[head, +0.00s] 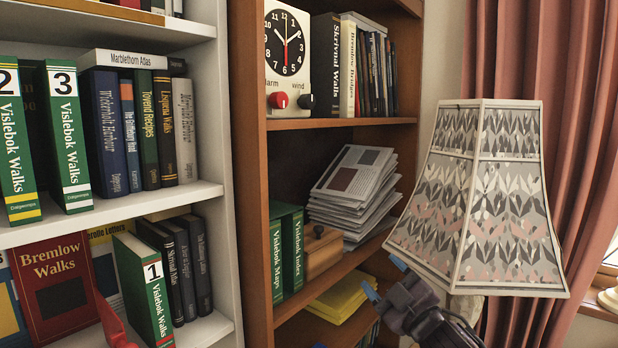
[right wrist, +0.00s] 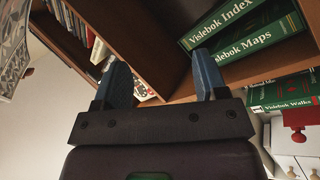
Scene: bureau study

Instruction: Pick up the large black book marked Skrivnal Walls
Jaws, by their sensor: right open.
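The large black book marked Skrivnal Walls (head: 333,65) stands upright on the upper shelf of the brown bookcase, spine outward. It is between the white alarm clock (head: 287,50) and a cream book marked Bremlow Bridges (head: 348,70). My right gripper (head: 384,277) is in front of the bookcase, below and to the right of the black book and apart from it. In the right wrist view its blue fingers (right wrist: 163,78) are spread with nothing between them. I cannot pick out the black book in that view. My left gripper is not in view.
A patterned lampshade (head: 480,200) stands close beside my right gripper. Stacked papers (head: 352,190), a wooden box (head: 318,252) and green books (head: 291,250) fill the shelf below. A white bookcase (head: 130,215) is at left, pink curtains (head: 585,130) at right.

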